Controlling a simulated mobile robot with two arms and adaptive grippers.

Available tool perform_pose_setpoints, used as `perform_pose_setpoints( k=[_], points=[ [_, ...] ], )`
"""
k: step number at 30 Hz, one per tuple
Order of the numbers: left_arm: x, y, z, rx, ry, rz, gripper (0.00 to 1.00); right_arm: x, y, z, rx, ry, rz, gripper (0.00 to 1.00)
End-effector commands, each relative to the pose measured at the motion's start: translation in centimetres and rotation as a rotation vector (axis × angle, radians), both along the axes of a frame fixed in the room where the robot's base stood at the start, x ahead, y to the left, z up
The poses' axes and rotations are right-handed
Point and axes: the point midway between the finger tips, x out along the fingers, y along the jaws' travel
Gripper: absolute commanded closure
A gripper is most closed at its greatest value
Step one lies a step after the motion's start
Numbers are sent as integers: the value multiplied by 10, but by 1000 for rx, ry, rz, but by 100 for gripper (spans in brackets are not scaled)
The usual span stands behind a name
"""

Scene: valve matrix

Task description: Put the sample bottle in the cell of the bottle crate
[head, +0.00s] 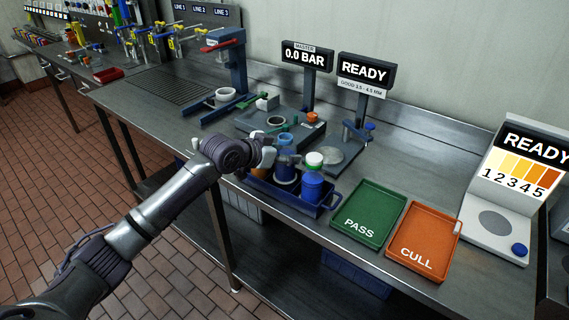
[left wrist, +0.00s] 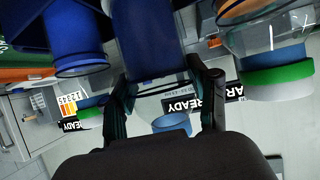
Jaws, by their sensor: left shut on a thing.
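My left gripper (head: 270,147) is shut on the sample bottle (head: 286,170), which looks clear and blue. The bottle is roughly upright at the blue bottle crate (head: 262,190). Its bottom is hidden, so I cannot tell whether it rests in a cell. In the left wrist view the bottle (left wrist: 148,40) runs between the two fingers of the gripper (left wrist: 168,95). My right gripper is not in view.
A green PASS tray (head: 377,197) and an orange CULL tray (head: 436,219) lie to the right. Fixtures stand behind.

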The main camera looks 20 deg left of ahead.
Motion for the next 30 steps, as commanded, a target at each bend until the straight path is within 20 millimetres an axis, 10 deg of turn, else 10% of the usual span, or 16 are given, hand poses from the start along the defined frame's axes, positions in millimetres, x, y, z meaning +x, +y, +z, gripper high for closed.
perform_pose_setpoints(
  k=[19,20,21,30],
  points=[
    [0,0,-41,0,-1,1,85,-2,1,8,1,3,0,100],
    [0,0,-42,1,1,1,39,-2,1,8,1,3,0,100],
    [0,0,-42,1,1,1,32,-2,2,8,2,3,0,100],
    [0,0,-41,1,1,1,30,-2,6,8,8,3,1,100]
  ],
)
